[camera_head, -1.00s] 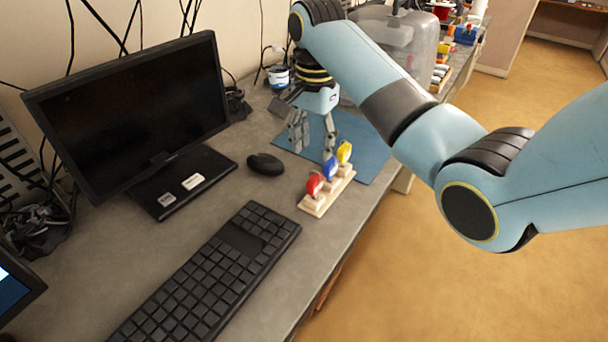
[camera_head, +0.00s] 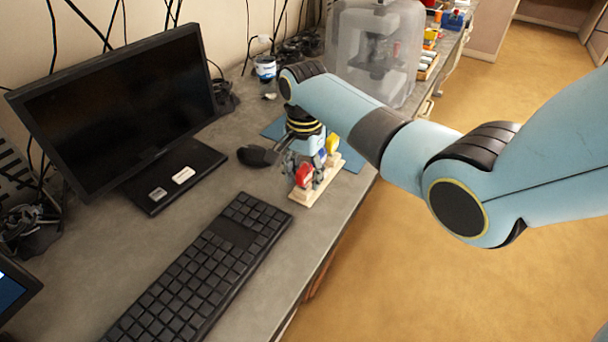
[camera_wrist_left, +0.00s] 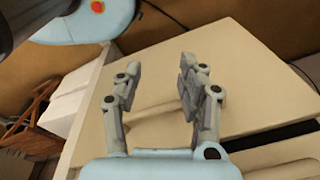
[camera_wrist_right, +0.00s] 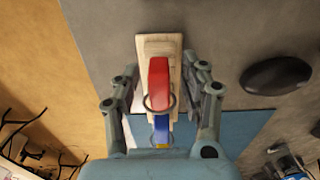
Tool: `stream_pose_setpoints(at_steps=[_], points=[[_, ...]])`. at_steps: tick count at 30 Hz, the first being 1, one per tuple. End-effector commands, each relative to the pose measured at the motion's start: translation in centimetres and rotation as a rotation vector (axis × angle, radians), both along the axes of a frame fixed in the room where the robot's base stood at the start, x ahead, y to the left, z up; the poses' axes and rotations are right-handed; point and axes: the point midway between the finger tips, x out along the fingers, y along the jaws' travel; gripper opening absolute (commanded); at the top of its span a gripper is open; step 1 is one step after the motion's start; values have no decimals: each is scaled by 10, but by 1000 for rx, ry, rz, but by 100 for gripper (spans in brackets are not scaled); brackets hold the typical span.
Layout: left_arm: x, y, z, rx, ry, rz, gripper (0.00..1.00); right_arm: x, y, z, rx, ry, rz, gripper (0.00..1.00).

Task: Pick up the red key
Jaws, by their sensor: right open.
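The red key (camera_head: 304,174) stands at the near end of a light wooden holder (camera_head: 301,196) on the desk. In the right wrist view the red key (camera_wrist_right: 159,82) lies between the open fingers of my right gripper (camera_wrist_right: 162,92), apart from both. In the head view the right gripper (camera_head: 304,178) is around the key's end of the holder. A blue key (camera_wrist_right: 161,128) is behind the red one, and a yellow key (camera_head: 332,143) stands at the far end. My left gripper (camera_wrist_left: 160,88) shows only in its wrist view, open and empty above a pale surface.
A black mouse (camera_head: 257,156) lies left of the holder, and a keyboard (camera_head: 205,265) lies in front. A monitor (camera_head: 120,105) stands at the left. A blue mat (camera_head: 353,160) lies under the holder's far part. The desk edge is close on the right.

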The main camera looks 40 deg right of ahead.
Motion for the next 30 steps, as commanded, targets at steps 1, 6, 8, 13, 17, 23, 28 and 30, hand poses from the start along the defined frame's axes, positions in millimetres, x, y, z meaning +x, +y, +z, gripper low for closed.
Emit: stream_pose_setpoints(at_steps=[1,6,8,13,17,23,28,30], points=[[0,0,0,0,0,0,40,0,0,0,0,0,0,43],[0,0,0,0,0,0,40,0,0,0,0,0,0,21],[0,0,0,0,-1,0,40,0,0,0,0,0,0,13],[0,0,0,0,-1,0,40,0,0,0,0,0,0,0],[0,0,0,0,-1,0,40,0,0,0,0,0,0,0],[0,0,0,0,-1,0,40,0,0,5,-1,-1,0,0],[0,0,-2,0,-1,0,40,1,0,23,-1,-4,-1,0],[0,0,-4,0,-1,0,40,2,0,36,-1,-5,-1,0]])
